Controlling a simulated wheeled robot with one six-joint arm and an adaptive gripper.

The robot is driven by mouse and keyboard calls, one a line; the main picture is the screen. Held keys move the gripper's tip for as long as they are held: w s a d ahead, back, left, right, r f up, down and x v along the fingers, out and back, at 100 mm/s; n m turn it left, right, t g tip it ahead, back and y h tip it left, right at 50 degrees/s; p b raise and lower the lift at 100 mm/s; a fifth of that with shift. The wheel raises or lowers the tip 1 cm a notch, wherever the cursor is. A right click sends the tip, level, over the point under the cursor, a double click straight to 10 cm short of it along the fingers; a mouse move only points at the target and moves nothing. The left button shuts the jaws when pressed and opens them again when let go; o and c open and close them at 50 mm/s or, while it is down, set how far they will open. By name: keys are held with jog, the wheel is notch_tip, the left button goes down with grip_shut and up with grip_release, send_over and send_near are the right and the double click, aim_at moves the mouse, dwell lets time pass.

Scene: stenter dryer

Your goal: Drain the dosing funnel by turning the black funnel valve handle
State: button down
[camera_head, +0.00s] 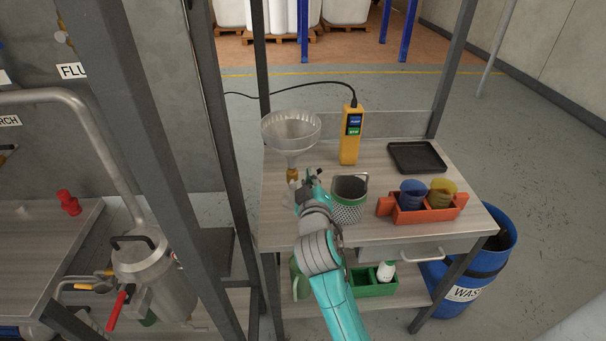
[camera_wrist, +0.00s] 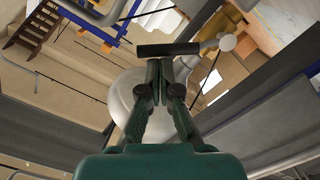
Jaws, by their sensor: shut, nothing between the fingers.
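The clear dosing funnel (camera_head: 291,132) stands at the left of the bench, with a brass fitting (camera_head: 292,174) below it. The fitting also shows at the top right of the wrist view (camera_wrist: 225,20). The black funnel valve handle (camera_wrist: 168,50) is a short bar at the upper middle of the wrist view, beside a grey round-ended part of the valve. My gripper (camera_head: 308,185) is beside the valve, below the funnel. In the wrist view my gripper (camera_wrist: 158,80) is shut and empty, with its fingertips right by the bar. I cannot tell whether they touch it.
A perforated metal cup (camera_head: 348,209) stands right of my gripper. Behind it is a yellow pendant (camera_head: 350,150) with a cable. An orange caddy (camera_head: 440,214) holding cups and a black tray (camera_head: 417,157) are further right. A frame post (camera_head: 220,130) stands left of the bench.

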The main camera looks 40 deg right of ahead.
jog(key=f+m, duration=0.1)
jog(key=m, duration=0.1)
jog(key=s+d+f+m, duration=0.1)
jog(key=m, duration=0.1)
jog(key=d+f+m, duration=0.1)
jog(key=f+m, duration=0.1)
jog(key=shift+s+d+f, duration=0.1)
jog(key=shift+s+d, duration=0.1)
jog(key=shift+s, duration=0.15)
jog(key=shift+f, duration=0.1)
dwell(0.4)
